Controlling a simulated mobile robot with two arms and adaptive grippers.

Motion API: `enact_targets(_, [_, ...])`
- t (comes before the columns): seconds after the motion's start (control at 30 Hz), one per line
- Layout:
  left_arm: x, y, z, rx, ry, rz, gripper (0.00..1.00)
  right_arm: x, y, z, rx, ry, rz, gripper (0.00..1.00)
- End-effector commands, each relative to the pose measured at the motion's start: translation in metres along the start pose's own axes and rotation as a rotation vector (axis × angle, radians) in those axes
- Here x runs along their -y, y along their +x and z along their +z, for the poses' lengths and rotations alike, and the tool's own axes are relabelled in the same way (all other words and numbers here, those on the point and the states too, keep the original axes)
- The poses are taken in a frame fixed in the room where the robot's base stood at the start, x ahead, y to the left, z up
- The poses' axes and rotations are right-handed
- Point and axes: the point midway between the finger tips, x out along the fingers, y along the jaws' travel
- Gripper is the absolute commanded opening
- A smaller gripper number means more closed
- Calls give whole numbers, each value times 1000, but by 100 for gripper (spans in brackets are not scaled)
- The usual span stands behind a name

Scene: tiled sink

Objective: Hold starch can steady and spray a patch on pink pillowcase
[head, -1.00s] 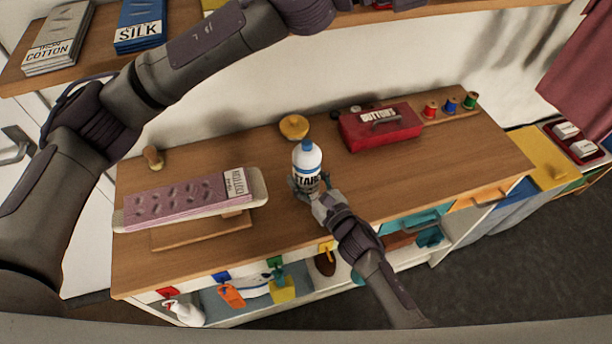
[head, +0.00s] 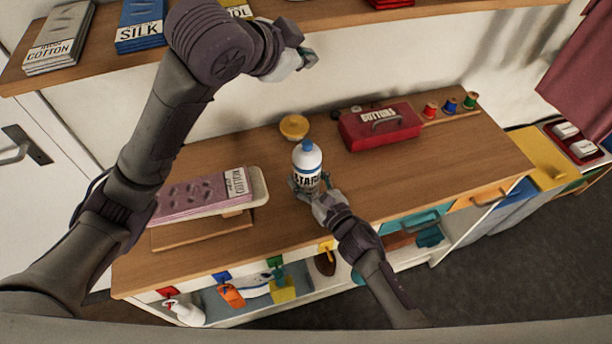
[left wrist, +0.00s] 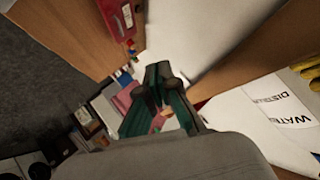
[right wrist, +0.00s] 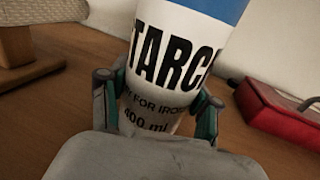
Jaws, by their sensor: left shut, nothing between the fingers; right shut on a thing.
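The white starch can (head: 307,160) with a blue top stands upright on the wooden counter. My right gripper (head: 306,186) is shut around its lower part; the right wrist view shows the can (right wrist: 180,60) between both fingers. The pink pillowcase (head: 203,196), with a cotton label and several darker patches, lies on a small ironing board (head: 260,188) at the left. My left arm hides its left end. My left gripper (head: 310,58) is shut and empty, raised high in front of the wall near the shelf; its closed fingers (left wrist: 160,85) show in the left wrist view.
A yellow round object (head: 294,127) stands behind the can. A red buttons box (head: 380,128) and several thread spools (head: 450,104) are at the back right. A shelf (head: 100,62) with folded cloths runs above. Counter between board and can is clear.

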Motion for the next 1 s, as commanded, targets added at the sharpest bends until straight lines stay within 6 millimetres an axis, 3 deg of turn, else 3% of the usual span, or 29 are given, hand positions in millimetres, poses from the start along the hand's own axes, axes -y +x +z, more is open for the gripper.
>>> enact_targets(0.1, [-25, 16, 27, 71, 110, 73, 0, 0, 0, 0, -1, 0, 1, 7])
enact_targets(0.2, [-40, 24, 42, 104, 175, 116, 0, 0, 0, 0, -1, 0, 0, 7])
enact_targets(1.0, [-86, 71, 106, 128, 225, 149, 0, 0, 0, 0, -1, -1, 0, 7])
